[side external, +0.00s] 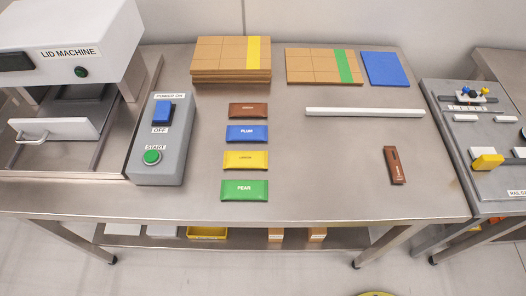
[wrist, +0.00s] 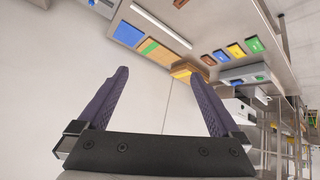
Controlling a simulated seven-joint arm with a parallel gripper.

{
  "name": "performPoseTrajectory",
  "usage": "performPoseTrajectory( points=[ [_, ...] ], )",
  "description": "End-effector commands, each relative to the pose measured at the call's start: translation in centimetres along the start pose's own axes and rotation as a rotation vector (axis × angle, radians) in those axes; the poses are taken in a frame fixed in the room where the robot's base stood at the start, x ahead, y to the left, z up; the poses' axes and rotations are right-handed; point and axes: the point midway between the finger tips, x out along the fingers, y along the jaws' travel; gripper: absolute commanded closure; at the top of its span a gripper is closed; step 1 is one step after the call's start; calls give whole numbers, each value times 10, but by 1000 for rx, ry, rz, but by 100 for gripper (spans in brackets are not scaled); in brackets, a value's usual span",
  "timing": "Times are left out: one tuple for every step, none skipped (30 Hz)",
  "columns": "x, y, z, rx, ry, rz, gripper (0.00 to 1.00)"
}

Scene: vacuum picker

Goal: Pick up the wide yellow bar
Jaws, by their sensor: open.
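The yellow bar (side external: 246,160) is a flat, wide packet with a small dark label that seems to read LEMON. It lies on the steel table (side external: 330,190) in a column of bars, below the blue bar (side external: 247,134) and above the green bar (side external: 244,190). A brown bar (side external: 248,111) tops the column. In the wrist view the yellow bar (wrist: 235,51) is small and far off at the upper right. My gripper (wrist: 158,75) shows only there, its two purple fingers wide apart with nothing between them. It is well away from the bars.
A grey switch box (side external: 160,140) and the lid machine (side external: 65,50) stand left. Stacked cardboard boxes (side external: 230,77), a box with a green stripe (side external: 323,68) and a blue pad (side external: 384,69) lie behind. A white strip (side external: 364,113) and brown piece (side external: 395,165) lie right.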

Motion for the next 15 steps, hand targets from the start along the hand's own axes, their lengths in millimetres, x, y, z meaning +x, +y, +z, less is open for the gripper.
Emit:
performPoseTrajectory(
  points=[
    [14, -2, -22, -46, 11, -34, 0],
    [21, -4, -34, -73, 21, -53, 0],
    [33, -6, -51, -112, 34, -77, 0],
    [42, -10, -63, -139, 43, -96, 0],
    [51, -13, -75, -165, 52, -115, 0],
    [65, -19, -90, -199, 63, -139, 0],
    [75, -24, -100, -223, 71, -158, 0],
    [86, -30, -110, -246, 77, -176, 0],
    [101, -38, -122, -276, 85, -201, 0],
    [113, -46, -131, -297, 90, -219, 0],
    [125, -54, -138, -317, 94, -238, 0],
    [141, -65, -148, -343, 99, -263, 0],
    [154, -75, -154, -363, 101, -282, 0],
    [166, -84, -159, -379, 103, -300, 0],
    [184, -99, -165, -402, 103, -325, 0]
  ],
)
